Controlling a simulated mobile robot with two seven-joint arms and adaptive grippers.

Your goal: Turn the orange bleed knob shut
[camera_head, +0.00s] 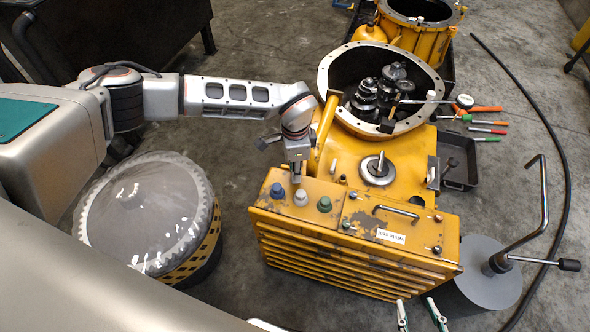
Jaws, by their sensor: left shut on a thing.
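My left gripper (297,178) points down at the back of the yellow housing's flat top (376,213), just behind the white knob (300,197). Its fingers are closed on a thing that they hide. A blue knob (277,190) stands left of the white one and a green knob (324,204) right of it. I cannot make out the orange bleed knob for certain; the spot at the fingertips is covered.
An open round housing with gears (382,92) stands behind. A drum with a clear cover (150,215) is at the left. A crank handle (530,215) rises at the right. Several tools (487,127) and a dark tray (458,165) lie on the floor.

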